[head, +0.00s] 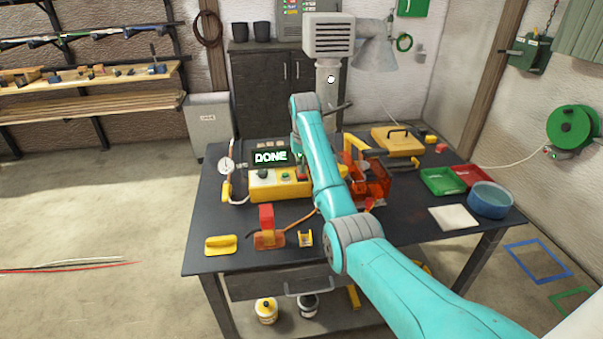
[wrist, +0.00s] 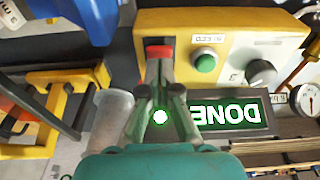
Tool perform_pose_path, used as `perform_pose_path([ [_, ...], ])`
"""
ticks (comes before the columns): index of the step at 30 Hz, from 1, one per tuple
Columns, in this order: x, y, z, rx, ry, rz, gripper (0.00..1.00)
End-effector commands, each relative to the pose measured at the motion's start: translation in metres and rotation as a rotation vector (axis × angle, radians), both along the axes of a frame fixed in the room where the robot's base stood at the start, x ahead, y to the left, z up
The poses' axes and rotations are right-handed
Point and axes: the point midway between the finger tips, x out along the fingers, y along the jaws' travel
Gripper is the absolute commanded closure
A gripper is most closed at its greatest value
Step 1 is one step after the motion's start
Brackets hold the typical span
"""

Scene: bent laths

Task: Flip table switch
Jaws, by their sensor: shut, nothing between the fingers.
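The yellow control box (head: 270,190) stands on the dark table (head: 400,230) in the head view, and its face (wrist: 225,22) fills the top of the wrist view. A red switch (wrist: 158,50) sits on the box beside a green button (wrist: 205,63) and a dark knob (wrist: 261,73). My gripper (wrist: 160,66) is shut and empty, its fingertips right at the red switch. I cannot tell whether they touch it. The fingertips partly cover the switch. A display (head: 271,156) behind the box reads DONE, and it shows upside down in the wrist view (wrist: 232,112).
A dial gauge (head: 226,166) stands left of the box. An orange-red device (head: 372,182) is right of my arm. A red block on a stand (head: 267,219) and a yellow handle (head: 221,244) lie near the front edge. Green and red trays and a blue bowl (head: 490,200) are at right.

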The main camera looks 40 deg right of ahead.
Motion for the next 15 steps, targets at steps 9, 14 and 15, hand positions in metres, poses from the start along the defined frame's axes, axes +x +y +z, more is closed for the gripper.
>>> perform_pose_path([
  [9, -0.0001, 0.0001, -0.0044, 0.001, 0.001, 0.0, 1.0],
  [14, -0.0001, 0.0001, -0.0065, 0.001, 0.001, 0.0, 1.0],
  [15, -0.0001, 0.0001, -0.007, 0.001, 0.001, 0.0, 1.0],
])
